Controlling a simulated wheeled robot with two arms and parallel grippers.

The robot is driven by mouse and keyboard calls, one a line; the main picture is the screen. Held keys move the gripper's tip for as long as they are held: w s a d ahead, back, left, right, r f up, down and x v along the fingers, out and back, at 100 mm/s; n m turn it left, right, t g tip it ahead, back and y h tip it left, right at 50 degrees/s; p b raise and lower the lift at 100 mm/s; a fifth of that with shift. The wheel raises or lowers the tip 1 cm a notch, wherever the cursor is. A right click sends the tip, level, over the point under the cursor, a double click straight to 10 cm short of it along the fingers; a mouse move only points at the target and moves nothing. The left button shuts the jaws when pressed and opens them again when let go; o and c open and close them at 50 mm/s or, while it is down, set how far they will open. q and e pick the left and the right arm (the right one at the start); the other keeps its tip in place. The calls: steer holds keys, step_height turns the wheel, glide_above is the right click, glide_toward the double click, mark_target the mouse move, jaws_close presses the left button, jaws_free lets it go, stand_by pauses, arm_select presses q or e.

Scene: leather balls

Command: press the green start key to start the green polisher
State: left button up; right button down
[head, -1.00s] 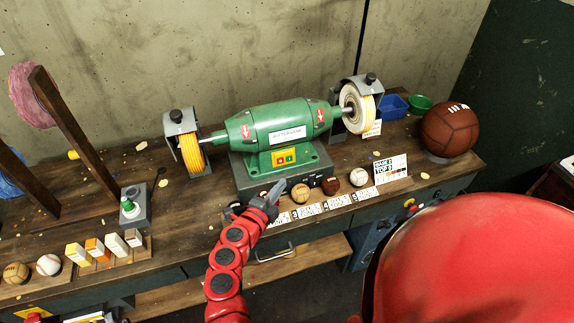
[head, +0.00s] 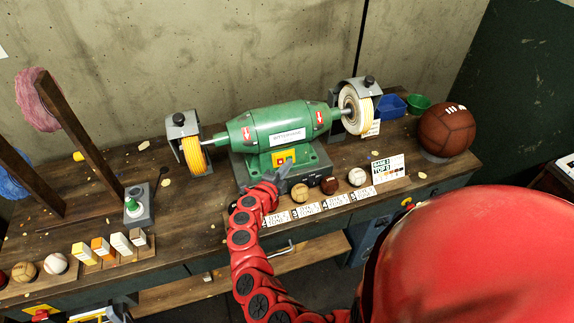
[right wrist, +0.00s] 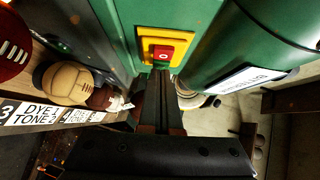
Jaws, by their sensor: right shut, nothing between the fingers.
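The green polisher (head: 279,122) stands on the bench with a yellow switch plate (head: 284,157) on its front. In the right wrist view the yellow plate (right wrist: 147,42) carries a red key (right wrist: 163,52) marked with a circle. I cannot make out the green start key; it may be behind my fingers. My right gripper (head: 279,175) is shut and empty just in front of the plate. In the right wrist view its fingertips (right wrist: 160,73) point at the plate, close to the red key; contact cannot be told. My left gripper is not in view.
Several small balls, such as the tan ball (head: 300,192), line the bench front beside number cards (head: 334,202). A yellow wheel (head: 194,155) and a pale wheel (head: 354,110) flank the motor. A large brown ball (head: 447,131) stands at right.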

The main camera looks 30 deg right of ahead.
steer(key=shift+w+d+b, duration=0.1)
steer(key=shift+w+b, duration=0.5)
steer(key=shift+b, duration=0.55)
steer(key=shift+r, duration=0.1)
steer(key=shift+p, duration=0.3)
